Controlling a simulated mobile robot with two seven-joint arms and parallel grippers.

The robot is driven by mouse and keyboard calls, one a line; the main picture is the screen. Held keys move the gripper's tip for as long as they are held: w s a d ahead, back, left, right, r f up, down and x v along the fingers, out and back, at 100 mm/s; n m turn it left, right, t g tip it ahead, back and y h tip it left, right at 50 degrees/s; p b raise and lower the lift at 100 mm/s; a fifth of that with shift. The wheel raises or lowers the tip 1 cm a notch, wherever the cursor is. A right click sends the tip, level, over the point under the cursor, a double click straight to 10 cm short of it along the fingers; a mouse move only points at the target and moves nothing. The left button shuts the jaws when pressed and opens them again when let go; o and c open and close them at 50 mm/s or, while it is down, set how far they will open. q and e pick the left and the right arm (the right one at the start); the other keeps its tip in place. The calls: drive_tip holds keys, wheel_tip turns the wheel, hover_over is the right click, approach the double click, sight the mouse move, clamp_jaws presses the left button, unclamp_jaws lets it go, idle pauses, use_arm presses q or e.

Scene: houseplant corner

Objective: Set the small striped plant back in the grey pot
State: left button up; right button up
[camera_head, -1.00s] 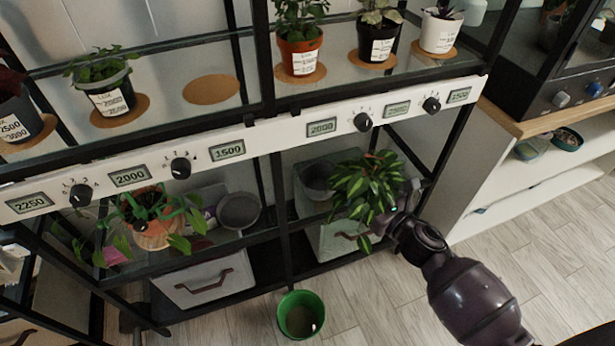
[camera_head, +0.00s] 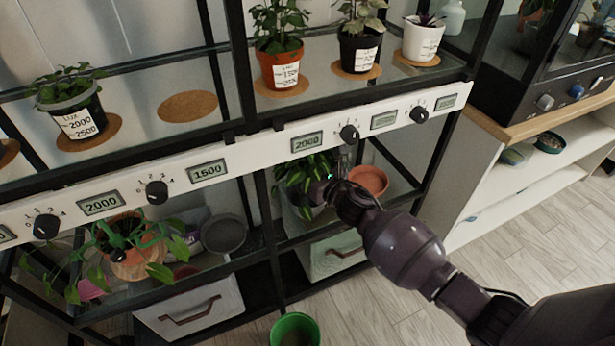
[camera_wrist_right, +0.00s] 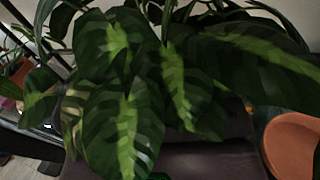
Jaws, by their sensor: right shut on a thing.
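The small striped plant (camera_head: 303,172) has green leaves with pale stripes. My right gripper (camera_head: 333,186) is shut on it, on the lower shelf under the white control rail. The grey pot (camera_head: 300,211) is directly below the leaves and largely covered by them. Whether the plant's base is inside the pot or above it is hidden. In the right wrist view the striped leaves (camera_wrist_right: 125,110) fill most of the picture and hide the fingertips. My left gripper is not in view.
A terracotta pot (camera_head: 368,180) stands close to the right of my gripper, also in the right wrist view (camera_wrist_right: 292,145). The control rail (camera_head: 255,149) and black shelf posts frame the opening. A trailing plant (camera_head: 130,250) sits at left. A green bucket (camera_head: 295,331) stands on the floor.

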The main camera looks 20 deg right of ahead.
wheel_tip(320, 180, down, 3)
drive_tip(key=shift+s+f+b, duration=0.1)
drive_tip(key=shift+f+b, duration=0.1)
drive_tip(key=shift+b, duration=0.55)
drive_tip(key=shift+f, duration=0.35)
drive_tip(key=shift+r, duration=0.4)
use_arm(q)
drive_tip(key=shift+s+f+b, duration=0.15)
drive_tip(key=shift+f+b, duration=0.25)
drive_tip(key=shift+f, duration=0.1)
use_arm(e)
drive_tip(key=shift+f, duration=0.55)
drive_tip(key=shift+f, duration=0.15)
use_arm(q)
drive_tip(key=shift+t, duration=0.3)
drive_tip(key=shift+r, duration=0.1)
use_arm(e)
drive_tip(key=o, duration=0.8)
drive_tip(key=shift+o, duration=0.2)
